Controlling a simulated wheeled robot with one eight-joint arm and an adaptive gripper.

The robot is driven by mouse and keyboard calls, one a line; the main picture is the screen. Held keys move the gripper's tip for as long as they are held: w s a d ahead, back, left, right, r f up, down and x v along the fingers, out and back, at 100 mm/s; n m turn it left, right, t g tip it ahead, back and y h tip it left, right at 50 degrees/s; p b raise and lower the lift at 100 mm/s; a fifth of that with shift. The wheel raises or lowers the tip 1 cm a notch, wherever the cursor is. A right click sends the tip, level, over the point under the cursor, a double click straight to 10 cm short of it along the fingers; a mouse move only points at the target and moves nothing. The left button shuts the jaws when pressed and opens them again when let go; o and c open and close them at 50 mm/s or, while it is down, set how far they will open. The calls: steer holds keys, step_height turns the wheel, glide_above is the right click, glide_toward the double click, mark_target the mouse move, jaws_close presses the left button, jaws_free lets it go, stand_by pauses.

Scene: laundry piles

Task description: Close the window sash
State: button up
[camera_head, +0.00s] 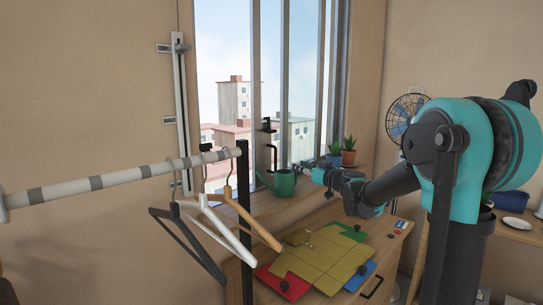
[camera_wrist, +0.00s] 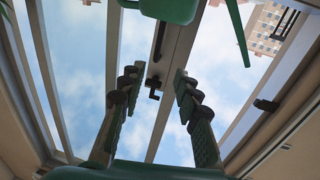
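The tall window fills the back wall in the head view, with several upright grey frame bars. A sash bar (camera_head: 284,70) stands near its middle, and a black handle (camera_head: 269,126) shows just left of it. I cannot tell how far the sash stands open. In the wrist view, a window bar (camera_wrist: 172,60) runs between my fingers, with a small dark latch (camera_wrist: 153,86) on it. My gripper (camera_head: 303,168) is in front of the lower window, right of the watering can. In the wrist view my gripper (camera_wrist: 157,88) has its fingers spread, with nothing held.
The green watering can (camera_head: 283,183) stands on the sill close to my gripper and shows at the top of the wrist view (camera_wrist: 175,8). Potted plants (camera_head: 348,153) stand right. A rail with hangers (camera_head: 120,178) crosses the left.

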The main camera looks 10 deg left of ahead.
mark_target(275, 155)
steer(key=x, duration=1.7)
steer(key=shift+w+a+r, duration=0.1)
steer(key=shift+w+r, duration=0.25)
steer(key=shift+c, duration=0.2)
jaws_close()
